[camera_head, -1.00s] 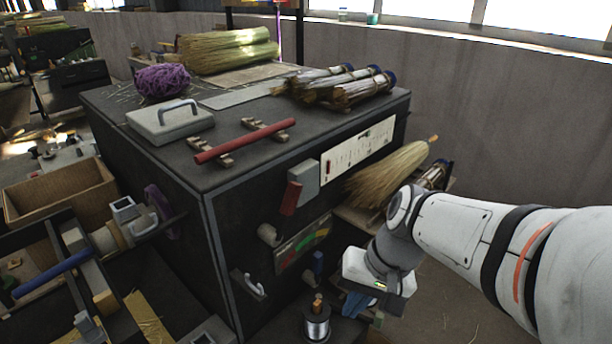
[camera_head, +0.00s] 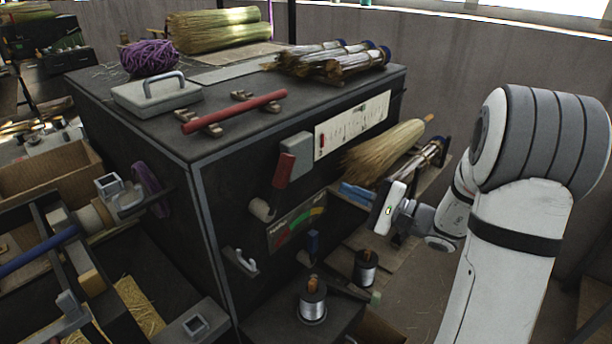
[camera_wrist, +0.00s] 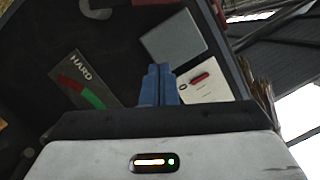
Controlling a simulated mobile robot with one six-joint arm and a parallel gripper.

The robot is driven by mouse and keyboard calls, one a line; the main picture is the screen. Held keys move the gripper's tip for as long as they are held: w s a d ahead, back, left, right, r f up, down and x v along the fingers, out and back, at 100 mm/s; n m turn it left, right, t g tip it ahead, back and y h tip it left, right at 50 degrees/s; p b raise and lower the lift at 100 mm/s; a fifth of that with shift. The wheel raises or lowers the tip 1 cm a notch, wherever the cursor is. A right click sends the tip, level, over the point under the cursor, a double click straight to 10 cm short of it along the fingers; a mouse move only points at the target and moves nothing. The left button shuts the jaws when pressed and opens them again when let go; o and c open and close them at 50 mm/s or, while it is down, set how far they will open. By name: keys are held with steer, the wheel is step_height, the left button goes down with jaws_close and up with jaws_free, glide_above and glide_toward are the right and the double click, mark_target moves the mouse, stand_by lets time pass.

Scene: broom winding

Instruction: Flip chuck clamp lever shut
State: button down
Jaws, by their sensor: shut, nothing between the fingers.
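At the left in the head view, a chuck-like fitting with a beige cylinder (camera_head: 96,214) sits beside the dark cabinet. A metal lever-like part (camera_head: 130,198) with a square grey end (camera_head: 109,185) sticks out of it; I cannot tell surely whether this is the clamp lever or how it is set. My gripper (camera_head: 357,192) is at the right, in front of the cabinet's front face and well away from the chuck. Its blue fingers are together and empty, also in the wrist view (camera_wrist: 159,84). The chuck does not clearly show in the wrist view.
The cabinet front has a red-handled lever (camera_head: 283,171), a coloured gauge (camera_head: 296,226), a white chart (camera_head: 352,125) and a hook (camera_head: 240,262). Wire spools (camera_head: 312,300) stand below. A broom (camera_head: 384,150) lies behind my gripper. A wooden box (camera_head: 50,172) is at the left.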

steer(key=shift+a, duration=0.15)
steer(key=p+x, duration=0.2)
steer(key=x, duration=0.7)
steer(key=shift+s, duration=0.1)
steer(key=a, duration=0.1)
steer(key=s+a+r+p, duration=0.1)
steer(key=s+a, duration=0.1)
steer(key=shift+a+r, duration=0.15)
steer(key=shift+r, duration=0.25)
